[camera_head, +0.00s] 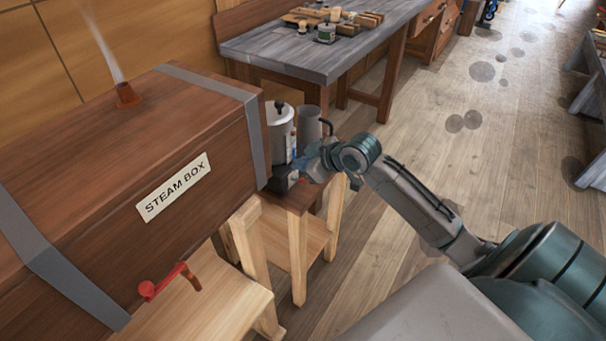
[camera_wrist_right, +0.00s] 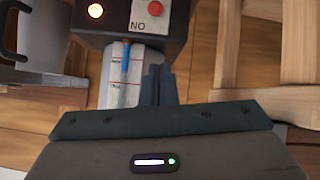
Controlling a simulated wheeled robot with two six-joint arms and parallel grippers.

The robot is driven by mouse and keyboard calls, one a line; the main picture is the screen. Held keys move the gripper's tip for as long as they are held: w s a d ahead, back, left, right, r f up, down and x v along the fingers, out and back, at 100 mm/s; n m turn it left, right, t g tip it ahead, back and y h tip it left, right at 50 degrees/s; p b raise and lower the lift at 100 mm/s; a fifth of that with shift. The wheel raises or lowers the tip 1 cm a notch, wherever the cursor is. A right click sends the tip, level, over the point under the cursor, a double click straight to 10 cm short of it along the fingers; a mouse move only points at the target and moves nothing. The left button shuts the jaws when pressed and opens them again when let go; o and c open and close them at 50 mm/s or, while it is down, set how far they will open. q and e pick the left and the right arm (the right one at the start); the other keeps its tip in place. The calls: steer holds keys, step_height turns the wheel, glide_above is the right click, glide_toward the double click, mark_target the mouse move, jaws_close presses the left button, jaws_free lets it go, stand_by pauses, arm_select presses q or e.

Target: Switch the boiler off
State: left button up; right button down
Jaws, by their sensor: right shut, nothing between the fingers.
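The boiler is a pale metal cylinder (camera_head: 281,132) on a small wooden stand just past the steam box. A dark control box (camera_head: 281,182) sits low beside it, partly hidden by my right gripper (camera_head: 304,164). In the right wrist view the control box (camera_wrist_right: 120,30) carries a glowing yellow lamp (camera_wrist_right: 95,10) and a red button (camera_wrist_right: 155,8). The plate by the button reads "NO", which may be "ON" seen upside down. My right gripper (camera_wrist_right: 158,84) is shut and empty, its fingertips short of the box, beside a sight gauge (camera_wrist_right: 124,75). My left gripper is not in view.
The steam box (camera_head: 110,160) fills the left, with a steaming vent (camera_head: 127,96) and a red handle (camera_head: 168,281). A grey jug (camera_head: 311,127) stands beside the boiler. A workbench (camera_head: 290,59) with tools is behind. The floor on the right is open.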

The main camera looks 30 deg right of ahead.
mark_target(297, 180)
steer(key=f, duration=0.4)
steer(key=shift+w+d+p, duration=0.2)
steer(key=shift+w+p, duration=0.1)
steer(key=shift+w, duration=0.1)
steer(key=shift+s+d+f, duration=0.2)
steer(key=shift+f, duration=0.2)
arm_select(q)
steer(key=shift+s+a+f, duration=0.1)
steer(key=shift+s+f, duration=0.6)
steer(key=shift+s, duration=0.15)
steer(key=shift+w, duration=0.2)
arm_select(e)
steer(key=shift+f, duration=0.1)
